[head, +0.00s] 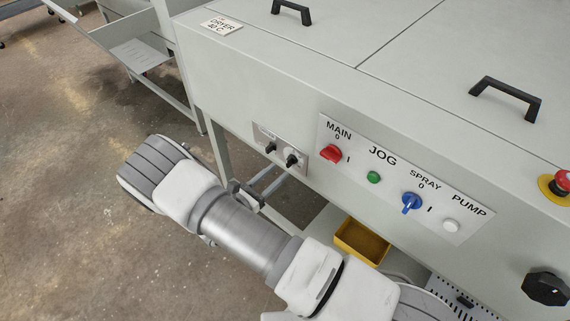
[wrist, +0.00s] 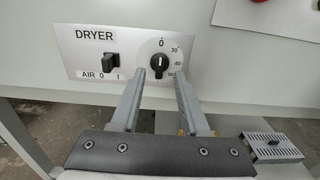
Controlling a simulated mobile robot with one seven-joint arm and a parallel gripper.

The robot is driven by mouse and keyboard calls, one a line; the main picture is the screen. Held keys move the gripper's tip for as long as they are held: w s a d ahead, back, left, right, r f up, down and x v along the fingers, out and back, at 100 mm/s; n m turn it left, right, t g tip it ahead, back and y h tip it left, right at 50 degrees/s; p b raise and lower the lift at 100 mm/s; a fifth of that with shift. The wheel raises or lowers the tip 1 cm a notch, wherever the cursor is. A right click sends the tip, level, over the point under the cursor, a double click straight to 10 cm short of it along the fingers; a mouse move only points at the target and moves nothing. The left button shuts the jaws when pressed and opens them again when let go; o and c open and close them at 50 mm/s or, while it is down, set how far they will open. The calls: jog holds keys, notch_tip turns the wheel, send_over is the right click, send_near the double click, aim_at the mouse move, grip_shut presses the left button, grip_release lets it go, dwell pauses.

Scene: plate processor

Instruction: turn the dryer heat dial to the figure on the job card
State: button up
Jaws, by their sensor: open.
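The dryer heat dial (wrist: 159,63) is a round black knob on a grey DRYER panel (wrist: 92,58). Its white mark points up at 0, and the figures 30, 40 and 50 run down its right side. In the head view the dial (head: 292,158) is small, at the panel's right end. The job card (head: 221,26) on the machine's top edge reads DRYER 40 C. My gripper (wrist: 160,80) is open and empty, its fingertips just below the dial, one to either side. They look apart from it. In the head view my gripper (head: 247,194) is partly hidden by the arm.
A black AIR switch (wrist: 110,63) is left of the dial. The main panel beside it carries a red MAIN switch (head: 331,153), a green JOG button (head: 374,177) and a blue SPRAY switch (head: 411,202). A yellow bin (head: 361,242) is below. Open floor lies left.

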aim_at(287, 163)
jog(key=shift+x, duration=2.25)
jog(key=shift+c, duration=0.2)
grip_shut()
